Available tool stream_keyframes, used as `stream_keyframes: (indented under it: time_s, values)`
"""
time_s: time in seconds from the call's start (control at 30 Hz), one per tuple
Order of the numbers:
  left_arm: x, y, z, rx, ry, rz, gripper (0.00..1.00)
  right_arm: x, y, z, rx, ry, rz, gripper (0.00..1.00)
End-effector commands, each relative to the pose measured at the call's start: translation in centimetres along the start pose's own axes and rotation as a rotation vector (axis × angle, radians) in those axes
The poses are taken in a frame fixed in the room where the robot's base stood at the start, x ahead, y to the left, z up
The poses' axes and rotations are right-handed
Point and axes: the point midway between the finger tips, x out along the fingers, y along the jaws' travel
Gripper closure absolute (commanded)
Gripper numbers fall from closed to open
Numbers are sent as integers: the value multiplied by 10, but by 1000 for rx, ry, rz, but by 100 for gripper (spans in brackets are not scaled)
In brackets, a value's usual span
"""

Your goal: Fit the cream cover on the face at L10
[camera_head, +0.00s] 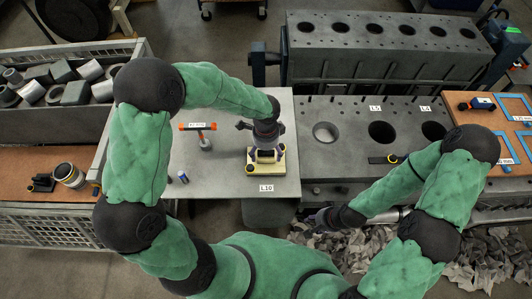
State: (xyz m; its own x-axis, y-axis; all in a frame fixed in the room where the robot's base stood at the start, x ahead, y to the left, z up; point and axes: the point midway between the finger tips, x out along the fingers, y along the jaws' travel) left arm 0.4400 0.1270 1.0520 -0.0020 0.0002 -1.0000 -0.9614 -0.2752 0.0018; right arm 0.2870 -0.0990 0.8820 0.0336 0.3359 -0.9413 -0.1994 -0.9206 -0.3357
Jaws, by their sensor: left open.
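The cream cover (278,169) lies on the grey metal table just above the label L10 (266,188). A dark block shows at its middle, and yellow-and-black round spots show at its corners. My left gripper (265,153) is directly over the cover, pointing down, with its fingers open around the cover's dark middle part. Whether the fingers touch it I cannot tell. The face at L10 is not visible apart from the cover, so how the cover seats is hidden. My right gripper (318,219) is low at the table's front edge, apart from the cover; its fingers are too small and dark to read.
A T-handled tool with orange ends (198,128) stands left of the cover, with a small blue cylinder (183,177) nearby. A grey block with large bores (345,160) is on the right. A bin of metal parts (75,92) is at the left.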

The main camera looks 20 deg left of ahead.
Motion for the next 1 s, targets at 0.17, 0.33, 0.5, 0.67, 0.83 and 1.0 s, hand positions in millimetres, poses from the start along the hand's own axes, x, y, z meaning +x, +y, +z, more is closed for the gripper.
stream_keyframes:
  time_s: [0.17,0.33,0.5,0.67,0.83,1.0]
  values:
    - [-39,-2,-1,-1,3,-7,16,0,0,0,0,0,0,60]
    - [-70,-1,0,-1,2,-5,16,0,0,0,0,0,0,60]
    - [-90,-2,0,-1,2,-4,16,0,0,0,0,0,0,60]
    - [-98,-1,0,-1,2,-3,16,0,0,0,0,0,0,60]
    - [-98,-1,0,-1,2,-3,16,0,0,0,0,0,0,60]
    - [-98,-1,0,-1,2,-3,16,0,0,0,0,0,0,60]
